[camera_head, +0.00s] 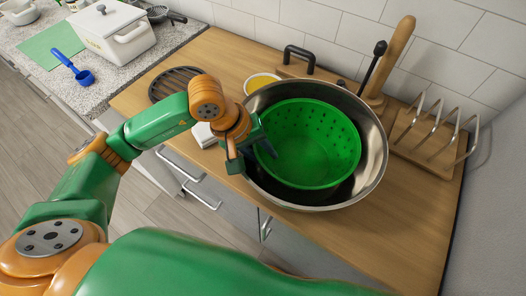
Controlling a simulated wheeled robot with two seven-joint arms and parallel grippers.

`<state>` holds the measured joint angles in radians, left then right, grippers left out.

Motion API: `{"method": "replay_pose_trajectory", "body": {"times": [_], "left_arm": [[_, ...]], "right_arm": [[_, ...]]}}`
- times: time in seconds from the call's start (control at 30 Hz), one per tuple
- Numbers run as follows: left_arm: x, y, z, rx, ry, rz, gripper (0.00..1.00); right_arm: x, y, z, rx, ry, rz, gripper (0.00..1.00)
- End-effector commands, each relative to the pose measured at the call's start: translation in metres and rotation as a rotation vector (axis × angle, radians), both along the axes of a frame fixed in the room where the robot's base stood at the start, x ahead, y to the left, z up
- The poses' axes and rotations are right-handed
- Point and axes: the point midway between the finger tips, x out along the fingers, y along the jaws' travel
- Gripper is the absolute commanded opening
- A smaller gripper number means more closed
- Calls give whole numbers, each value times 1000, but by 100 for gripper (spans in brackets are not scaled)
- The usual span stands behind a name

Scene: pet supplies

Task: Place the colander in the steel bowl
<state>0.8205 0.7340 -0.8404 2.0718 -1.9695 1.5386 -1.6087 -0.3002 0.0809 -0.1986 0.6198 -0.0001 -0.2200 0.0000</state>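The green colander (318,150) is a round bowl with dark holes in its wall. It sits inside the rim of the large steel bowl (374,160), which stands on the wooden counter. Whether the colander touches the bowl's bottom is hidden. My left gripper (251,152) is at the colander's left edge, over the bowl's left rim. One finger reaches the colander's wall and the other is outside it. I cannot tell whether it grips the wall. My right gripper is not in view.
A wooden rack with metal loops (425,148) stands at the right near the wall. A wooden utensil (392,55) and a yellow-filled dish (262,81) are behind the bowl. A dark round trivet (170,83) lies at the left. The counter's front right (400,235) is clear.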

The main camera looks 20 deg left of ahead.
Motion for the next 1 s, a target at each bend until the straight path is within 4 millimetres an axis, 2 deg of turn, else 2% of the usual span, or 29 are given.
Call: {"method": "replay_pose_trajectory", "body": {"times": [0.2,0.27,0.7,0.83,1.0], "left_arm": [[0,0,5,0,0,0,34],[0,3,9,0,-2,2,34],[-17,36,93,0,-4,2,34],[-21,41,107,0,-2,2,34],[-23,43,112,0,0,0,34]], "right_arm": [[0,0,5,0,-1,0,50],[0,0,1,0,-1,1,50],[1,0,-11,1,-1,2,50],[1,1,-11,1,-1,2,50],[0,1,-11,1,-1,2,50]]}}
